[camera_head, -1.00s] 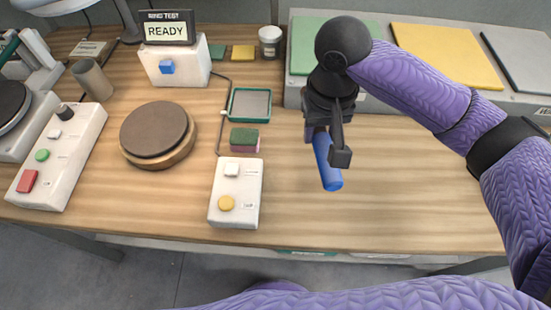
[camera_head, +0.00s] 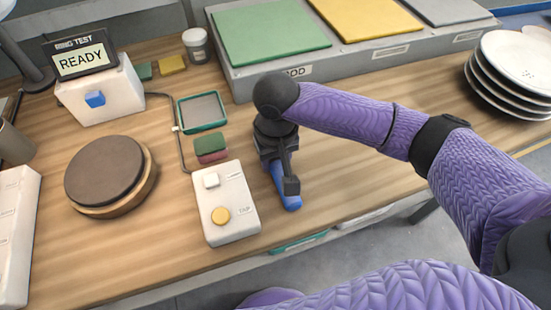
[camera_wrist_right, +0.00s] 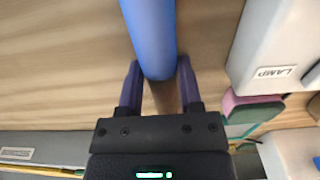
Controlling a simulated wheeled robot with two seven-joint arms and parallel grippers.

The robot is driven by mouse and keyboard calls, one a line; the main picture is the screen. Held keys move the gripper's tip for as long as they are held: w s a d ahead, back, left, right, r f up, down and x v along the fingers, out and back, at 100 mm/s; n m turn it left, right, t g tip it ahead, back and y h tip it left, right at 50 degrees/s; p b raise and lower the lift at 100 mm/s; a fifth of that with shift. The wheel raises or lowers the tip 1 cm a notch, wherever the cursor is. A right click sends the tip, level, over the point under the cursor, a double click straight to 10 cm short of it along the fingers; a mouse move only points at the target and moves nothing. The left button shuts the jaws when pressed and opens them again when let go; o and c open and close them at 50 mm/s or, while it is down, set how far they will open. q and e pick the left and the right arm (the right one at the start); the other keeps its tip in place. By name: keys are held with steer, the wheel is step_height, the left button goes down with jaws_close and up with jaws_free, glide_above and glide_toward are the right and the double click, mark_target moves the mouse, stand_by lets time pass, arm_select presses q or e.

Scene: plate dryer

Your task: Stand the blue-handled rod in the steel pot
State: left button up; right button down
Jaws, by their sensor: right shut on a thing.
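My right gripper (camera_head: 280,176) is shut on the blue handle of the rod (camera_head: 289,199), over the wooden table just right of the lamp switch box. In the right wrist view the blue handle (camera_wrist_right: 151,35) lies between the two fingers (camera_wrist_right: 160,78) and extends away from them. The rest of the rod is hidden in the head view. I cannot tell how high it is above the table. The steel pot is not in view. My left gripper is not in view.
The switch box (camera_head: 227,213) with a yellow button stands close left of the gripper. A sponge (camera_head: 210,149), a green-rimmed tray (camera_head: 202,111) and a round brown disc (camera_head: 105,172) lie farther left. A stack of plates (camera_head: 510,75) is at the right. Bare table lies between.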

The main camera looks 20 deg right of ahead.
mark_target(276, 161)
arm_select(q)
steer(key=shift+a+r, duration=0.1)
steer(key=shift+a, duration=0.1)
arm_select(e)
steer(key=shift+c, duration=1.3)
jaws_free()
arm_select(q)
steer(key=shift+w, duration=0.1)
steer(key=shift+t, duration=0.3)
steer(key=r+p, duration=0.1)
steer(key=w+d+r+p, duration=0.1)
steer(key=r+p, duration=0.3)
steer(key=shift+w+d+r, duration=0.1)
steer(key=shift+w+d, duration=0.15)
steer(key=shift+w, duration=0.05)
arm_select(e)
step_height(276, 161, up, 12)
steer(key=shift+s, duration=0.1)
